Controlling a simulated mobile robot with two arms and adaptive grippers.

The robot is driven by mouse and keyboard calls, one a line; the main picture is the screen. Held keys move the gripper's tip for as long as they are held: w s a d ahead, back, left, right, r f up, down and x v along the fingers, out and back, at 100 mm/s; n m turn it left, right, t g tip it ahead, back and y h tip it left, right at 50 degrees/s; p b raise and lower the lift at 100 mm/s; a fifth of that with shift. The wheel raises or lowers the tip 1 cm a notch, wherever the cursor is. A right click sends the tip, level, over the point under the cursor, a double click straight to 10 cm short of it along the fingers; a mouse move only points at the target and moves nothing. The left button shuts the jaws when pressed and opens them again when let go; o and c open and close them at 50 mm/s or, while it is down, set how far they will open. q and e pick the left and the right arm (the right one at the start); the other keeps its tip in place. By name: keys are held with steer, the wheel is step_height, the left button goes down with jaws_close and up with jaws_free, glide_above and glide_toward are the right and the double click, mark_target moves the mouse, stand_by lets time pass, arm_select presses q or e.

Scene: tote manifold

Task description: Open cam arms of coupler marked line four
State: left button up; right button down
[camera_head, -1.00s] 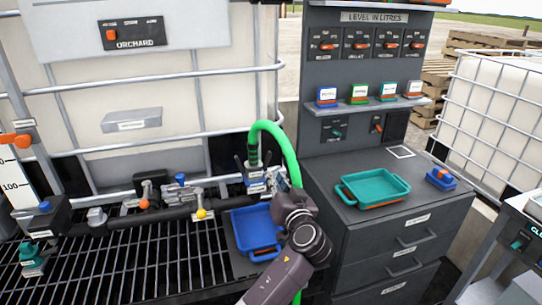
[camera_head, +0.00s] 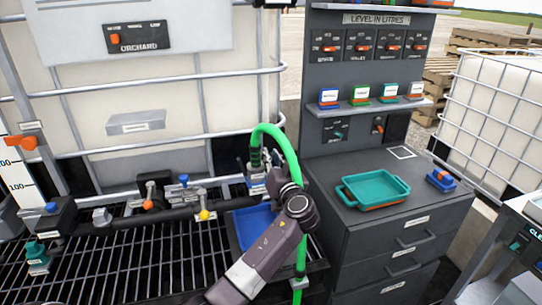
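A coupler (camera_head: 257,184) with pale label plates sits at the end of the green hose (camera_head: 268,128), at the right end of the dark manifold pipe. Its lettering is too small to read, so I cannot confirm it is line four. My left gripper (camera_head: 275,180) is close at the right side of the coupler and hides part of it. The fingers are small and partly hidden, so I cannot tell if they are open or touch a cam arm. The cam arms' position is unclear. My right gripper is not in view.
A blue tray (camera_head: 241,232) lies on the grating below the coupler, partly behind my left arm. The dark pipe (camera_head: 150,216) carries several valves. A teal tray (camera_head: 352,197) stands on the drawer cabinet (camera_head: 345,240) at right. The hose hangs down behind my arm.

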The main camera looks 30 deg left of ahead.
arm_select(q)
steer(key=shift+c, duration=0.2)
jaws_close()
steer(key=shift+w+d+f, duration=0.1)
steer(key=f+m, duration=0.1)
steer(key=m, duration=0.3)
steer(key=w+d+f+m+b, duration=0.1)
steer(key=m, duration=0.3)
steer(key=w+d+f+m, duration=0.1)
steer(key=m, duration=0.3)
steer(key=shift+w+f+b, duration=0.1)
steer(key=shift+f+b, duration=0.1)
steer(key=shift+b, duration=0.2)
steer(key=shift+o, duration=0.2)
jaws_free()
